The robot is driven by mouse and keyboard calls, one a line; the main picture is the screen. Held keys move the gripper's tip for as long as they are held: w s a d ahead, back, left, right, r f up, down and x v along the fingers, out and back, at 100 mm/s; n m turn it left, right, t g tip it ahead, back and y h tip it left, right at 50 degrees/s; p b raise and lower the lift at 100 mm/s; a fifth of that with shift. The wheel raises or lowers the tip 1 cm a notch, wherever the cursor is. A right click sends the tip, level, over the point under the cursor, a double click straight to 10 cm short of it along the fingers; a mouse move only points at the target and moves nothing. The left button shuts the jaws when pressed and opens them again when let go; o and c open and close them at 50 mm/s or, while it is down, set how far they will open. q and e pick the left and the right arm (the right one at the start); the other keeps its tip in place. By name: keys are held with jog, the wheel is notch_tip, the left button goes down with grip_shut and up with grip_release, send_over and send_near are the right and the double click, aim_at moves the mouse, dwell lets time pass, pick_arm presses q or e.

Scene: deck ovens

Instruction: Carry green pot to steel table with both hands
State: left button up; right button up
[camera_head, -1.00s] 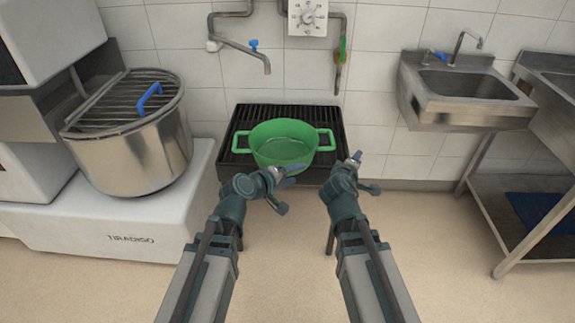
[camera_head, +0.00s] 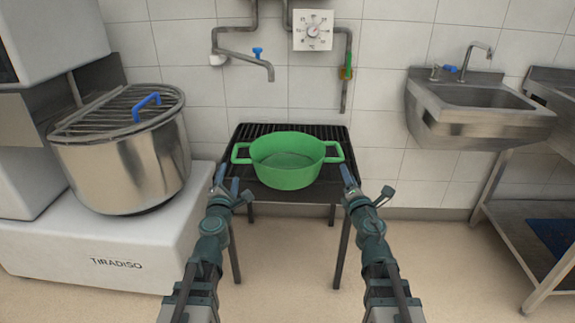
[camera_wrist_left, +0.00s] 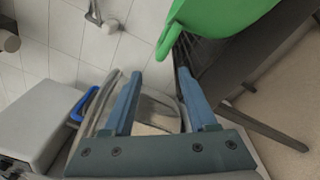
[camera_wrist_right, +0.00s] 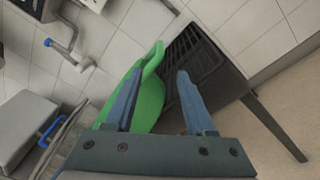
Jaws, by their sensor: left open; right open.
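The green pot (camera_head: 287,176) stands upright on a black slatted stand (camera_head: 262,116) against the wall. It has a loop handle on its left and another on its right. My left gripper (camera_head: 228,181) is open and empty, just in front of and below the left handle. My right gripper (camera_head: 350,176) is open and empty, close to the right handle. In the left wrist view the pot (camera_wrist_left: 225,22) is at the top, beyond the fingers (camera_wrist_left: 158,95). In the right wrist view the pot (camera_wrist_right: 148,105) is partly behind the left finger of the gripper (camera_wrist_right: 155,95).
A steel mixer bowl (camera_head: 125,170) on a white base (camera_head: 100,245) is close to my left arm. A steel sink (camera_head: 475,110) hangs at the right. A steel table (camera_head: 515,225) with a lower shelf is at the far right. Open floor lies between the stand and the table.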

aim_at(235, 151)
pick_arm(q)
jog(key=shift+w, duration=0.1)
pick_arm(e)
jog(key=shift+w, duration=0.1)
pick_arm(q)
jog(key=w, duration=1.3)
jog(key=shift+w+a, duration=0.15)
jog(key=shift+w, duration=0.2)
pick_arm(e)
jog(key=w, duration=1.3)
jog(key=shift+w+a, duration=0.35)
pick_arm(q)
jog(key=shift+s, duration=0.1)
grip_shut()
pick_arm(e)
jog(key=shift+s, duration=0.1)
grip_shut()
